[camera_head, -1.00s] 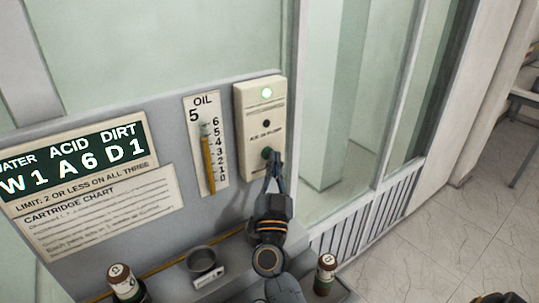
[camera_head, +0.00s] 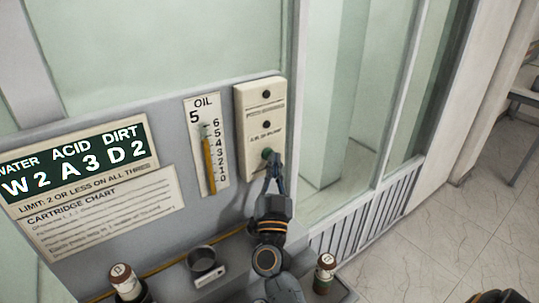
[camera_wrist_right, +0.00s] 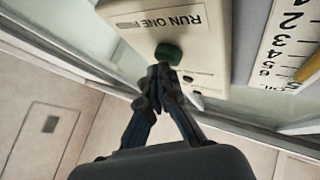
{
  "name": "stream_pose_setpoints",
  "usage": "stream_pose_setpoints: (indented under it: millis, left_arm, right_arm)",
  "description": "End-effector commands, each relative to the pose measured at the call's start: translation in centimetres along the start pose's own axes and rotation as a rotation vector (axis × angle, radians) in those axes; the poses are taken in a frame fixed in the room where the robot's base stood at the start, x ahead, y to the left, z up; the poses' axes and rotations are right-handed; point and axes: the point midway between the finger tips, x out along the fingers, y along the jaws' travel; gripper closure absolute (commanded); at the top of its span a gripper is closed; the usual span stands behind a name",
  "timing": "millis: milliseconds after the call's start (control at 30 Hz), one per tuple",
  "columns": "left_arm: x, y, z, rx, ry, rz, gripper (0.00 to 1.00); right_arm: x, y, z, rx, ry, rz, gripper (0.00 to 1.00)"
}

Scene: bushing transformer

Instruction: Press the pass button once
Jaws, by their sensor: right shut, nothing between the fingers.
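A cream control box (camera_head: 253,104) is fixed on the grey panel, with two dark round spots above and a green button (camera_head: 267,154) low on its face. The button also shows in the right wrist view (camera_wrist_right: 168,53), under upside-down lettering that reads "RUN ONE P", the rest partly hidden. My right gripper (camera_head: 272,163) is shut and empty, its fingertips at the button's lower edge. In the wrist view its tips (camera_wrist_right: 160,72) overlap the button's edge; I cannot tell whether they touch it. My left gripper is not in view.
A green sign (camera_head: 72,160) reads water 2, acid 3, dirt 2, above a cartridge chart (camera_head: 100,212). An oil gauge (camera_head: 207,145) stands left of the box. A dark cup on a scale (camera_head: 206,266) and brown-capped bottles (camera_head: 124,282) (camera_head: 325,272) stand on the ledge.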

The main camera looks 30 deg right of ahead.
Motion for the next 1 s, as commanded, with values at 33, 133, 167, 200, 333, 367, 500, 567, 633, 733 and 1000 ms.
stream_pose_setpoints:
  millis: [33,133,167,200,333,367,500,567,633,733,1000]
  left_arm:
    - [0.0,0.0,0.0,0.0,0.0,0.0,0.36]
    - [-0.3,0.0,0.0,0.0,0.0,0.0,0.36]
    - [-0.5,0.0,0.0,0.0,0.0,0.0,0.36]
    - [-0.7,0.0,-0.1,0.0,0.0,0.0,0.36]
    - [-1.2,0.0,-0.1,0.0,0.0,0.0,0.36]
    - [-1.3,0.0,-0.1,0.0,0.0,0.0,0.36]
    - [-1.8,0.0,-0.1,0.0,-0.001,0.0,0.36]
    - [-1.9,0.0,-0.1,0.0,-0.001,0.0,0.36]
    - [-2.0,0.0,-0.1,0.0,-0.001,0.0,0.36]
    - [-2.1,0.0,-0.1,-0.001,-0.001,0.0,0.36]
    - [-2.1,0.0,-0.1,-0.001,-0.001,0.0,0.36]
  right_arm:
    - [0.0,0.0,0.0,0.0,0.001,0.0,1.0]
    - [-0.3,0.2,-0.3,0.0,0.0,0.0,1.0]
    - [-0.5,0.4,-0.5,-0.001,0.0,0.0,1.0]
    - [-0.8,0.6,-0.7,-0.002,-0.001,0.0,1.0]
    - [-1.7,1.2,-1.4,-0.002,-0.001,0.0,1.0]
    - [-1.9,1.4,-1.6,-0.002,-0.001,0.0,1.0]
    - [-2.9,2.1,-2.3,-0.002,0.0,0.0,1.0]
    - [-3.3,2.4,-2.5,-0.001,-0.001,0.0,1.0]
    - [-3.7,2.7,-2.8,-0.002,0.0,0.0,1.0]
    - [-4.1,3.0,-3.1,-0.001,0.0,0.0,1.0]
    - [-4.2,3.0,-3.1,0.0,0.001,0.0,1.0]
